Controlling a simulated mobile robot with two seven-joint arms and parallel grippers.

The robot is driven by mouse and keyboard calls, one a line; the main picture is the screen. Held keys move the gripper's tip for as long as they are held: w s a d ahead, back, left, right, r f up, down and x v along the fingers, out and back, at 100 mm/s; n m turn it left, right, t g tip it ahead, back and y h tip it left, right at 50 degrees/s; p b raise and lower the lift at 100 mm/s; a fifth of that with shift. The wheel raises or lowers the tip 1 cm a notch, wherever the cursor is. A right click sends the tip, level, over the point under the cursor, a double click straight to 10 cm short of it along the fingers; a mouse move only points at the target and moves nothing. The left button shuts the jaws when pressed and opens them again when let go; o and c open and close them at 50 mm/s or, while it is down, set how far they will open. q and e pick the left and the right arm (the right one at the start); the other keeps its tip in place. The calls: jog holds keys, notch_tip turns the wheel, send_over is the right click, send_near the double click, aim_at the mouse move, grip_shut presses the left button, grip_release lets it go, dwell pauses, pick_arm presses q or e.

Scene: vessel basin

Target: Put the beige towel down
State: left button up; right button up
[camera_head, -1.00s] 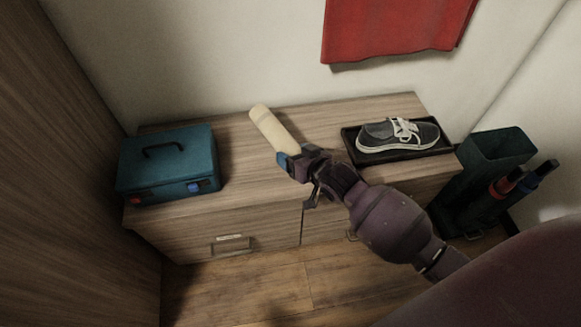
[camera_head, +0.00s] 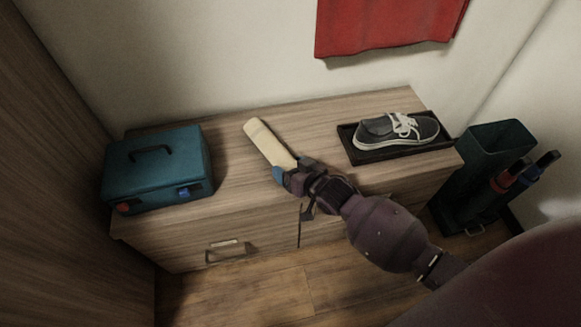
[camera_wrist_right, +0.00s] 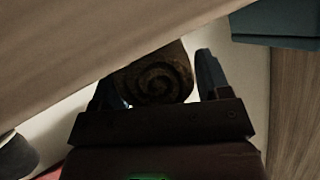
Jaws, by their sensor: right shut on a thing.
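The beige towel (camera_head: 268,143) is a rolled cylinder. In the head view it sticks out up and to the left from my right gripper (camera_head: 292,172), over the wooden cabinet top (camera_head: 228,165). My right gripper is shut on its near end. In the right wrist view the towel's spiral end (camera_wrist_right: 158,83) shows between the two fingers, with the wood surface close by it. I cannot tell whether the towel touches the cabinet top. My left gripper is not in view.
A teal toolbox (camera_head: 158,172) stands at the cabinet's left end. A dark tray (camera_head: 354,154) with a grey shoe (camera_head: 388,130) lies at the right. A dark green bin (camera_head: 486,150) with umbrella-like handles stands beyond. A red cloth (camera_head: 385,28) hangs above. Cabinet top between toolbox and tray is otherwise bare.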

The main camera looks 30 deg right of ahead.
jog(key=o, duration=1)
jog(key=shift+f, duration=0.1)
jog(key=shift+r, duration=0.25)
jog(key=shift+s+d+r, duration=0.1)
jog(key=shift+s+r, duration=0.05)
jog(key=shift+s, duration=0.2)
jog(key=shift+p+v, duration=1.95)
jog(key=shift+v, duration=3.65)
